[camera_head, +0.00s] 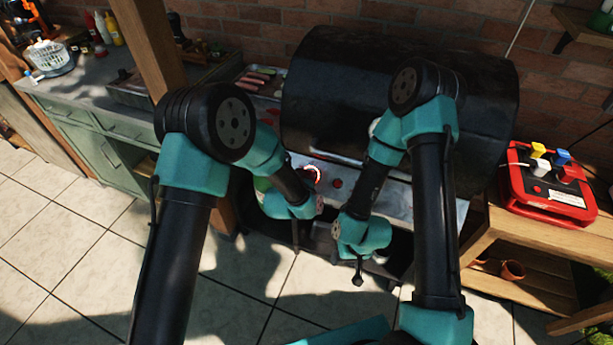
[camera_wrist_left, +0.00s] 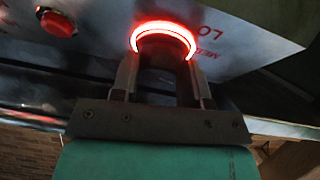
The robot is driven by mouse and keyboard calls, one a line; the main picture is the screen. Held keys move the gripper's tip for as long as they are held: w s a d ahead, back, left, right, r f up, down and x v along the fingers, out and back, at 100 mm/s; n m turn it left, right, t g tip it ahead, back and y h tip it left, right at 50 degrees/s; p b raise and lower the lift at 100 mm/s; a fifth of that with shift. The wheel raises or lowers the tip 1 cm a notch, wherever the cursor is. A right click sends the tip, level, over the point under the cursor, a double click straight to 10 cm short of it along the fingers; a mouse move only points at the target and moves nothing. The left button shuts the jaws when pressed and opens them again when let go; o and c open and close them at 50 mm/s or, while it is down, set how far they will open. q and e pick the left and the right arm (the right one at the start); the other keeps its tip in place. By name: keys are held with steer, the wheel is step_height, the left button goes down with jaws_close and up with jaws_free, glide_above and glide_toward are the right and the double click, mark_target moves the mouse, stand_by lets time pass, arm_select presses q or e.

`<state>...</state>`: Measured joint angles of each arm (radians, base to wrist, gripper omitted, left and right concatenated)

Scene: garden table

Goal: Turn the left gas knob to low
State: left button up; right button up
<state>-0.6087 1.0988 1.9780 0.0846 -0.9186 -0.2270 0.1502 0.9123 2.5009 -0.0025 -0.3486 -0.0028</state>
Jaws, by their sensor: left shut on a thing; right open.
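The left gas knob (camera_wrist_left: 163,52) is dark and sits inside a bright red glowing ring on the grill's metal front panel (camera_wrist_left: 235,40). My left gripper (camera_wrist_left: 165,80) is shut on it, with one finger on each side. Printed letters, among them "LO", show on the panel to the right of the ring. In the head view the ring (camera_head: 312,169) shows just above my left gripper (camera_head: 314,190), whose wrist hides most of the knob. Its pointer direction cannot be made out. My right gripper (camera_head: 358,268) is open, lower and to the right, in front of the grill.
A red button (camera_wrist_left: 57,22) is on the panel beside the knob. The grill's black hood (camera_head: 335,75) is closed. A counter (camera_head: 75,85) with kitchen items is at left. Tiled floor lies in front.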

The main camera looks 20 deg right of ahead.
arm_select(q)
steer(key=n+y, duration=0.1)
steer(key=n, duration=0.3)
steer(key=n+t+y, duration=0.1)
steer(key=n+y, duration=0.1)
steer(key=n, duration=0.1)
steer(key=shift+s+d+n, duration=0.1)
steer(key=shift+d+n, duration=0.1)
steer(key=shift+n, duration=0.2)
steer(key=n+y, duration=0.1)
steer(key=n, duration=0.2)
steer(key=n+y, duration=0.2)
steer(key=n, duration=0.2)
steer(key=shift+d+r+n, duration=0.1)
steer(key=shift+n, duration=0.2)
steer(key=o, duration=0.9)
